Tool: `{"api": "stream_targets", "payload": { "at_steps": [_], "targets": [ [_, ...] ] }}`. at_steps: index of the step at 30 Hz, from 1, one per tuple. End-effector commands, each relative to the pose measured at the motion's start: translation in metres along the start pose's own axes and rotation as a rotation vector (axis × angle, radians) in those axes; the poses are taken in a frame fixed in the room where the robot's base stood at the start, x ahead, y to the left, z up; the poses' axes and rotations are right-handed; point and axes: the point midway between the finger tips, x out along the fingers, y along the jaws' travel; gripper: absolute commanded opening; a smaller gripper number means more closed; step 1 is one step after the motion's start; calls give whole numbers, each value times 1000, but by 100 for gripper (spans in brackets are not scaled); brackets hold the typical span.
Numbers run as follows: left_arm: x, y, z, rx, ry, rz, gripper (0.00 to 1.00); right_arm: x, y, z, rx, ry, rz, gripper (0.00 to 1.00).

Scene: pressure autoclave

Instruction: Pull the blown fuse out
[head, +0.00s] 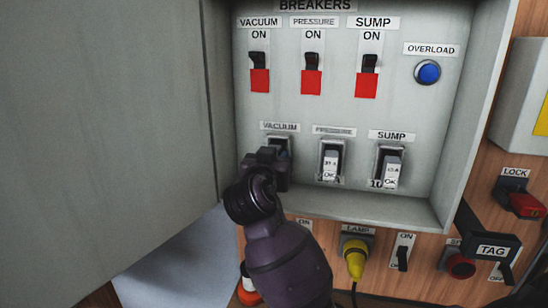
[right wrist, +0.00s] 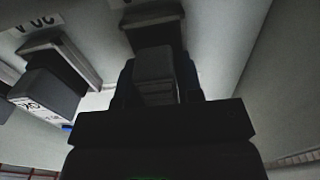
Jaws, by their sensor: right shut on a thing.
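The fuse under the VACUUM label sits at the left of the fuse row. My right gripper (head: 268,158) is in front of its holder (head: 280,142) and hides the fuse in the head view. In the right wrist view a grey fuse block (right wrist: 155,72) is between the fingers of my right gripper (right wrist: 155,88), which is shut on it. Its dark holder (right wrist: 152,22) is just beyond. I cannot tell how far the fuse sits in the holder. The PRESSURE fuse (head: 330,165) and SUMP fuse (head: 392,172) are in their holders, marked OK. My left gripper is not in view.
A grey cabinet door (head: 105,130) stands open at the left. Three switches, including the VACUUM breaker (head: 259,72), and a blue OVERLOAD button (head: 428,72) are above.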

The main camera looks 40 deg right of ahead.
Motion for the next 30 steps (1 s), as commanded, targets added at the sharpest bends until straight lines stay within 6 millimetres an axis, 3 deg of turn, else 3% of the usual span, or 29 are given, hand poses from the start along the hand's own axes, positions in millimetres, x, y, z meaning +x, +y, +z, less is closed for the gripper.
{"api": "stream_targets", "payload": {
  "at_steps": [17, 30],
  "targets": [
    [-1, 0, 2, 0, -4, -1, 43, -3, 0, 0, 0, 0, 0, 0],
    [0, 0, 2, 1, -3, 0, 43, -30, 0, 0, 2, -1, -2, 0]
  ]
}}
